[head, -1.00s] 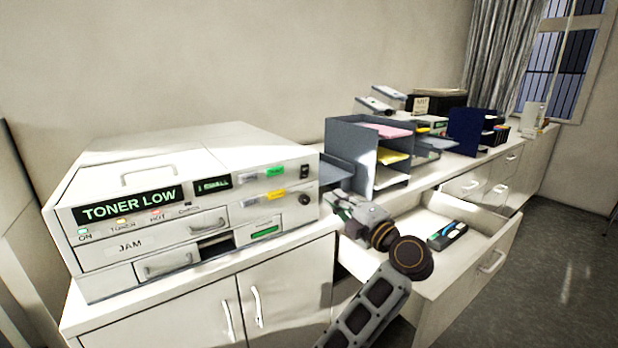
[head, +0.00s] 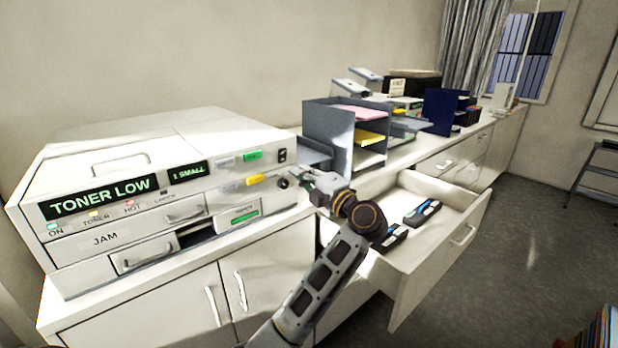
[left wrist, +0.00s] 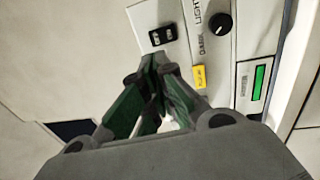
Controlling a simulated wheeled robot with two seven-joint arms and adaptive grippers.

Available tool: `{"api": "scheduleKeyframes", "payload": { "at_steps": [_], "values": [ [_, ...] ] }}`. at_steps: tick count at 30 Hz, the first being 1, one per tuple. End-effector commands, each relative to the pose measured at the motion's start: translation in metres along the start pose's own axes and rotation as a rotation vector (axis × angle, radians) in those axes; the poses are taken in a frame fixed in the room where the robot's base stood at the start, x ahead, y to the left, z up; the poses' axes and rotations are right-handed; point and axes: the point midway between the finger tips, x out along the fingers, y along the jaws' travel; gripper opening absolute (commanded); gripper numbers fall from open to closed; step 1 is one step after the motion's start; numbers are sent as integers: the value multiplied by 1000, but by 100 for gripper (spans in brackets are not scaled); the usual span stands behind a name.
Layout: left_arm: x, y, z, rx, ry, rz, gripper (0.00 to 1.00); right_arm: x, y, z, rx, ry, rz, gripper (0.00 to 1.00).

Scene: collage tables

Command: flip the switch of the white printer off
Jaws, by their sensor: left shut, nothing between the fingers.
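The white printer (head: 140,137) stands on the cabinet at the left, with a "TONER LOW" display on its front. Its black rocker switch (head: 282,155) is at the right end of the front panel, above a black round knob (head: 284,183). In the left wrist view the switch (left wrist: 163,36) is just beyond the fingertips, with the knob (left wrist: 219,23) to its right. My left gripper (head: 306,180) is shut and empty, close to the printer's right front edge; it also shows in the left wrist view (left wrist: 154,62). I cannot tell whether it touches the printer. My right gripper is not in view.
An open drawer (head: 462,222) holding dark cartridges (head: 423,212) juts out right of my left arm. A grey paper organizer (head: 327,130) stands right of the printer. Books (head: 592,330) show at the lower right. The floor (head: 530,240) right of the drawer is clear.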

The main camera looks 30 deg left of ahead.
Motion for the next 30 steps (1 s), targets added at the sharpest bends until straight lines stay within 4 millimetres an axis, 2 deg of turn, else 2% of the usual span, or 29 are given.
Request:
{"api": "scheduleKeyframes", "payload": {
  "at_steps": [12, 17, 24, 30],
  "values": [
    [47, 1, 0, 1, 0, 2, 0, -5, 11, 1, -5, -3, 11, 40],
    [63, 1, 0, 0, 0, 2, 0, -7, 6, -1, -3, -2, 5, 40],
    [82, 1, 0, 1, 0, 1, 0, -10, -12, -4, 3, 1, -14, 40],
    [90, 1, 0, -1, 0, 1, 0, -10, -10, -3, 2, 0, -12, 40]
  ]
}}
